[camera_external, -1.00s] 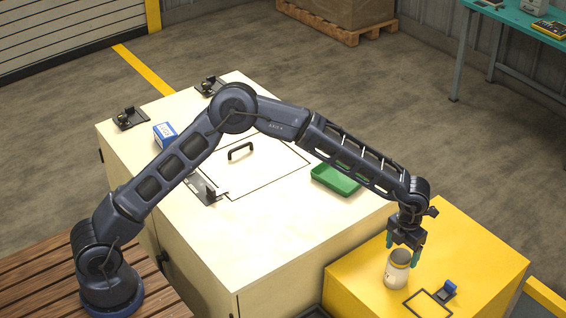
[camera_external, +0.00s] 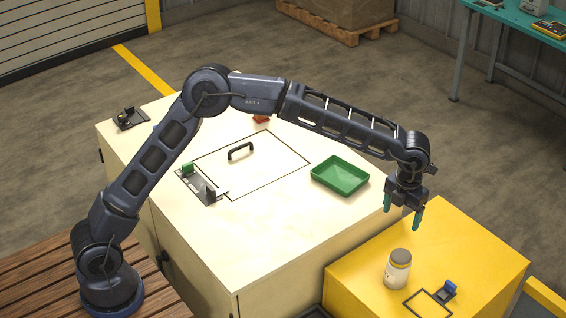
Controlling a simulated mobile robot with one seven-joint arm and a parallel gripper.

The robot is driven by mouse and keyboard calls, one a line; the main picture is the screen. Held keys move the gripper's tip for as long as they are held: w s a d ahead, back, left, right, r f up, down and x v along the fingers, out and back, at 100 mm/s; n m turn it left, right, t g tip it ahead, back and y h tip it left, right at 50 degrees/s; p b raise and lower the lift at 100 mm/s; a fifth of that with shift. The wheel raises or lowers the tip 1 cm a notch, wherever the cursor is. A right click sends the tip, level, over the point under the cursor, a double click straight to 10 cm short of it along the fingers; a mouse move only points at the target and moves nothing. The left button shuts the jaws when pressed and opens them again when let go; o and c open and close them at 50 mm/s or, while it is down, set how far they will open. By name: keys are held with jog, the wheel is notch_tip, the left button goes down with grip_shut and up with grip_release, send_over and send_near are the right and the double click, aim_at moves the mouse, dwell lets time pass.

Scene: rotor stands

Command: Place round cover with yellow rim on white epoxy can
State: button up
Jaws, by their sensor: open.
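The white epoxy can (camera_external: 397,275) stands upright on the yellow bench (camera_external: 468,262), near its left side. A round grey-topped cover (camera_external: 401,256) sits on the can's mouth and looks level. Its yellow rim is too small to make out clearly. My gripper (camera_external: 403,211) is open and empty above the can, with its teal fingers pointing down. A clear gap shows between the fingertips and the cover.
A small blue-and-grey fixture (camera_external: 446,291) and a black outlined rectangle (camera_external: 428,303) are right of the can. On the cream cabinet (camera_external: 265,235) are a green tray (camera_external: 340,176), a black handle (camera_external: 241,150) and a grey bracket stand (camera_external: 198,185). The bench's back right is clear.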

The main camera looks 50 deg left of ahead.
jog(key=s+a+r+n+t, duration=0.1)
jog(key=s+a+r+n, duration=0.5)
jog(key=a, duration=0.3)
jog(key=s+a+r+n+y, duration=0.1)
jog(key=s+a+r+n, duration=0.35)
jog(key=s+a, duration=0.35)
jog(key=s+a+r+n+t, duration=0.1)
jog(key=s+a+r+n, duration=0.5)
jog(key=a, duration=0.4)
jog(key=s+a+f+n, duration=0.2)
jog(key=s+a+n, duration=0.3)
jog(key=s, duration=0.3)
jog(key=s+a+f+n+t, duration=0.1)
jog(key=s+a+f+n, duration=0.1)
jog(key=s+a+n, duration=0.4)
jog(key=s+a+f+n+t+h, duration=0.1)
jog(key=s+a+n, duration=0.4)
jog(key=s, duration=0.7)
jog(key=shift+a+f+n, duration=0.35)
jog(key=shift+f+n, duration=0.05)
jog(key=shift+n, duration=0.65)
